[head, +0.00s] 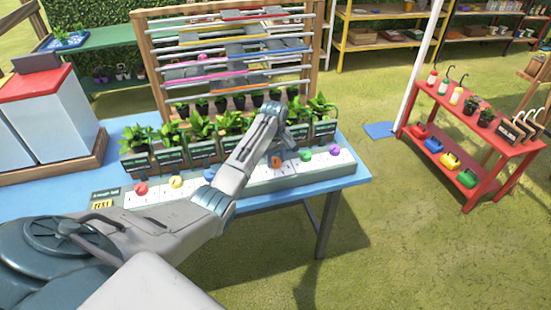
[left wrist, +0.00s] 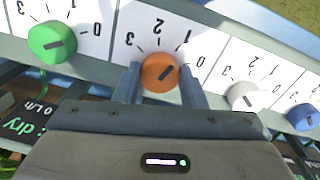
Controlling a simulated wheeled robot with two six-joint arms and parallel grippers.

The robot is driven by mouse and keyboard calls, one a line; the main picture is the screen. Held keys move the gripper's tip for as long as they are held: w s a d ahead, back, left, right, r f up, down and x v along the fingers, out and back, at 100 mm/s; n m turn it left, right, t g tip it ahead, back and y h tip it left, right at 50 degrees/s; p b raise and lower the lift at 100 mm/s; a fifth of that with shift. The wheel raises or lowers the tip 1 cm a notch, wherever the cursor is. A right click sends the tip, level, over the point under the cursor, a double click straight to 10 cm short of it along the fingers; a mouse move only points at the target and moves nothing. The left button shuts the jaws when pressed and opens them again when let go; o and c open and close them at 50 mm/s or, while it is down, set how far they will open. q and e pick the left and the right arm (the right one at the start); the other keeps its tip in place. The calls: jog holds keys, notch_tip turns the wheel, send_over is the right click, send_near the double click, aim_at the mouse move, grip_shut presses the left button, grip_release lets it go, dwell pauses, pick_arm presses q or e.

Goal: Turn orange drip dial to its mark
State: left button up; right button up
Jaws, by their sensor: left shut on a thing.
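The orange dial (head: 277,161) is on the white numbered strip at the front of the blue table. In the left wrist view the orange dial (left wrist: 158,72) sits between the two fingers of my left gripper (left wrist: 160,84), which is shut on it. Its dark pointer line slants to the upper right, toward the side of the printed 1 and 0. The scale around it reads 0 to 3, partly covered by the fingers. In the head view my left gripper (head: 281,138) reaches down over the strip. My right gripper is not in view.
A green dial (left wrist: 52,42) and a white dial (left wrist: 243,96) flank the orange one. Red (head: 141,190), yellow (head: 176,181) and purple (head: 335,150) dials sit along the strip (head: 155,197). Potted plants (head: 200,130) stand close behind it. A red shelf (head: 480,130) stands at the right.

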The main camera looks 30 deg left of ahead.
pick_arm(q)
jog(key=shift+r+m+p, duration=0.15)
jog(key=shift+m+p, duration=0.15)
jog(key=shift+p, duration=0.15)
jog(key=m+p, duration=0.2)
jog(key=shift+r+m+p, duration=0.1)
jog(key=shift+m+p, duration=0.2)
jog(key=shift+p, duration=0.05)
jog(key=m+p, duration=0.2)
jog(key=m, duration=0.1)
jog(key=shift+a+f+m+p, duration=0.1)
jog(key=shift+f+m+p, duration=0.2)
jog(key=shift+m, duration=0.6)
jog(key=shift+r, duration=0.1)
jog(key=o, duration=1)
